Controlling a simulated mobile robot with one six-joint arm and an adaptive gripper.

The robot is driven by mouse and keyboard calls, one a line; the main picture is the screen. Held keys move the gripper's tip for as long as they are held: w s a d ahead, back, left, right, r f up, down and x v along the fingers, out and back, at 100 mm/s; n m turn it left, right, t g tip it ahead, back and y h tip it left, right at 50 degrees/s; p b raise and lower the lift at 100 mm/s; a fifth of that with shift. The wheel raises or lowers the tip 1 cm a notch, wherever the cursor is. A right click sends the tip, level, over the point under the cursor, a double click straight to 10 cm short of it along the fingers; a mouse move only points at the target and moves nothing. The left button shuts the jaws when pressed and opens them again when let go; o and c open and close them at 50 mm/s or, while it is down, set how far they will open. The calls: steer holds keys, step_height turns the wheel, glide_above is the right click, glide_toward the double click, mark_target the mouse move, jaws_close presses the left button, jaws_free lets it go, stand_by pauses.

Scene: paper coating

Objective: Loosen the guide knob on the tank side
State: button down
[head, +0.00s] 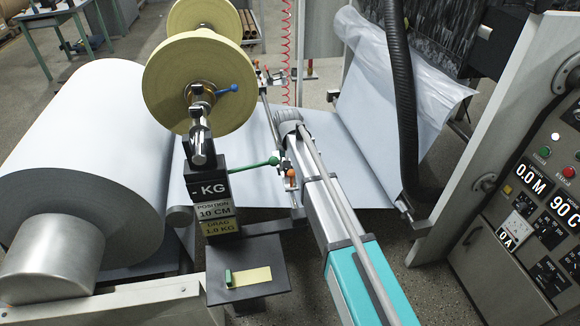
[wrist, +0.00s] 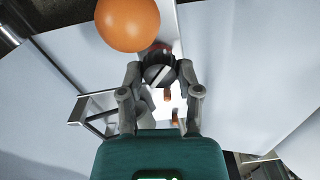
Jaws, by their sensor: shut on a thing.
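In the wrist view my gripper (wrist: 160,90) has its two grey fingers closed on a dark round knob (wrist: 160,73) with a pale stripe across its face. I take it as the guide knob; no label shows which side it belongs to. A large orange ball (wrist: 127,24) is close to the camera, above left of the fingers. Small orange parts show between the fingers. In the head view my arm reaches out over the web and hides the fingers and the held knob. An orange-topped fitting (head: 291,175) is just left of my arm.
A green-knobbed lever (head: 272,161) points toward my arm from the left, by the KG display post (head: 214,187). A large paper roll (head: 85,150) fills the left. A black hose (head: 402,110) hangs right of my arm. The control cabinet (head: 500,210) stands at right.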

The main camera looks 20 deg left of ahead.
steer(key=n, duration=0.6)
steer(key=shift+d+n, duration=0.15)
steer(key=shift+n, duration=0.15)
stand_by(0.3)
steer(key=shift+c, duration=1.5)
jaws_free()
steer(key=shift+r, duration=0.1)
